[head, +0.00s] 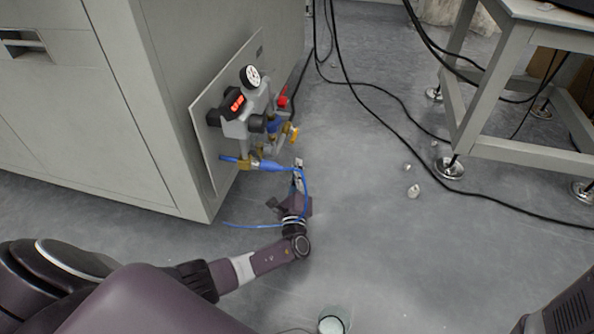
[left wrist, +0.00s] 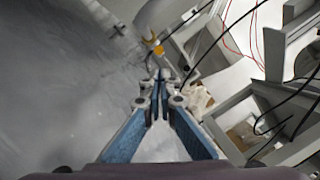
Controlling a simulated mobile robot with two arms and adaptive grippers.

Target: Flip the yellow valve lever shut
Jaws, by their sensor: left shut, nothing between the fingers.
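The yellow valve lever (head: 294,133) is at the right side of the valve assembly (head: 240,120), which is mounted on a panel on the side of the grey cabinet. My left gripper (head: 299,163) is below the lever, pointing up toward it, shut and empty. In the left wrist view the shut fingertips (left wrist: 160,76) are in the middle, with the yellow lever (left wrist: 155,48) just beyond and slightly left of them. The lever looks apart from the fingers, but the gap is hard to judge. My right gripper is not in view.
A blue hose (head: 272,166) runs from the assembly and loops beside my left gripper. A round gauge (head: 251,76) and a red knob (head: 283,98) sit above the lever. The grey cabinet (head: 110,120) fills the left. Black cables cross the floor toward a metal-legged table (head: 490,80).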

